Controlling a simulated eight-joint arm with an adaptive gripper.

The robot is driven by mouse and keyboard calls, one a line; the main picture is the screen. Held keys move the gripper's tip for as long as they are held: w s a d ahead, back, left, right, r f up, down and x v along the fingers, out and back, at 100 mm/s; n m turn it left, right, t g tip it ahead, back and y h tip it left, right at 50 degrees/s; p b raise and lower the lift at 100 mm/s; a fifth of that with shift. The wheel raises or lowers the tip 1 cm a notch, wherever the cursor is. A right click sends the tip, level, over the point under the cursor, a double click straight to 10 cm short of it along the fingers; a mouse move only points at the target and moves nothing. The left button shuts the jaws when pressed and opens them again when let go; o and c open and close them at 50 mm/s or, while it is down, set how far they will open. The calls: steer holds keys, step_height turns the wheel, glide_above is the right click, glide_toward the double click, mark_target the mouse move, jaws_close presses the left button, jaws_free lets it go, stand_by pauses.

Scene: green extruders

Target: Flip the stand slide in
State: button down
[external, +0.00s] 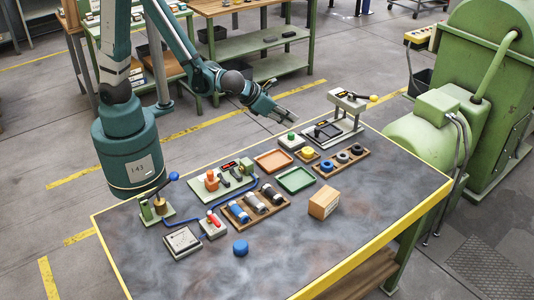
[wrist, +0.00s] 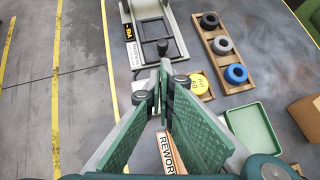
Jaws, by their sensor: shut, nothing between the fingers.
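A grey stand (external: 348,102) is at the far edge of the table, with a flat base and a raised upper part. A black frame-like slide (external: 324,131) lies low at its left. In the wrist view the stand (wrist: 174,12) is at the top, with the dark slide (wrist: 157,50) on its base. My gripper (external: 288,115) is in the air left of the stand and apart from it. In the wrist view its fingertips (wrist: 159,88) come together just below the slide's end, shut and empty. The fingers hide part of the area near the stand's front.
A wooden rack with several rings (wrist: 226,45) stands right of the stand. A yellow button (external: 307,152), a green-topped box (external: 291,138) and a green tray (external: 296,180) are nearby. A wooden block (external: 323,203) stands on the right. The table's front right is clear.

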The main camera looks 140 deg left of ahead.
steer(key=b, duration=0.2)
glide_toward(323, 130)
steer(key=shift+w+d+f, duration=0.35)
steer(key=shift+d+f, duration=0.05)
steer(key=shift+d, duration=0.25)
steer(key=shift+w+d+f, duration=0.35)
steer(key=shift+d, duration=0.25)
steer(key=shift+w+d+f, duration=0.4)
steer(key=shift+d, duration=0.25)
steer(key=shift+a, duration=0.1)
steer(key=a+b, duration=0.1)
steer(key=a, duration=0.9)
steer(key=shift+a, duration=0.25)
steer(key=shift+d, duration=0.1)
steer(key=p+v, duration=0.3)
steer(key=v, duration=0.7)
steer(key=shift+s, duration=0.1)
